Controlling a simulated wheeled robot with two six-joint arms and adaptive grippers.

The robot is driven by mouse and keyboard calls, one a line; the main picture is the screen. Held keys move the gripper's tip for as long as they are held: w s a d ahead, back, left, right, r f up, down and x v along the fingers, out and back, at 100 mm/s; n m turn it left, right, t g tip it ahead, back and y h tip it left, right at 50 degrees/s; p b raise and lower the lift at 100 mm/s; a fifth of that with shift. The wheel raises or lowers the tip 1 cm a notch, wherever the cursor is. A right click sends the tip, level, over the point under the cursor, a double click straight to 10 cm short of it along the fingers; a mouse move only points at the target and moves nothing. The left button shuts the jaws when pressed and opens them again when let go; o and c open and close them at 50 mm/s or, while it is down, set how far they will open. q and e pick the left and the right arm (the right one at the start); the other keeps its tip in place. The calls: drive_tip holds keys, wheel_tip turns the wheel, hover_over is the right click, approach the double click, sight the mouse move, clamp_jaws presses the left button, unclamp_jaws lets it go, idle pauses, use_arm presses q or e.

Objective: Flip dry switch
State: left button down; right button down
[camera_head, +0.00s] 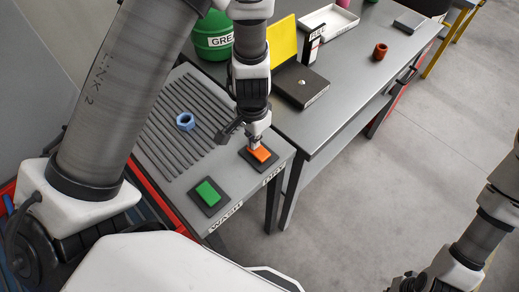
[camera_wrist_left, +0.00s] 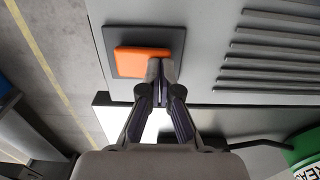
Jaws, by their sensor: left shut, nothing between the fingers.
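The dry switch is an orange rocker (camera_head: 262,153) on a dark square plate, beside the label DRY (camera_head: 274,174) at the front right of the grey panel. My left gripper (camera_head: 255,146) is shut and empty, pointing down with its fingertips at the orange rocker. In the left wrist view the fingertips (camera_wrist_left: 161,65) overlap the edge of the orange rocker (camera_wrist_left: 138,60); I cannot tell whether they press on it. A green rocker (camera_head: 208,192) sits to the left, by the label WASH (camera_head: 226,217). My right gripper (camera_head: 405,284) is partly cut off at the bottom edge.
A blue nut (camera_head: 185,121) lies on the ribbed part of the panel. On the grey table (camera_head: 345,95) behind stand a black box with a yellow lid (camera_head: 284,40), a white tray (camera_head: 328,22) and a brown nut (camera_head: 380,50). A green drum (camera_head: 213,36) stands behind the panel.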

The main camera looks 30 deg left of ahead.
use_arm(q)
drive_tip(key=shift+f, duration=0.15)
wheel_tip(320, 180, up, 7)
drive_tip(key=p, duration=0.5)
drive_tip(key=shift+p, duration=0.35)
idle(0.3)
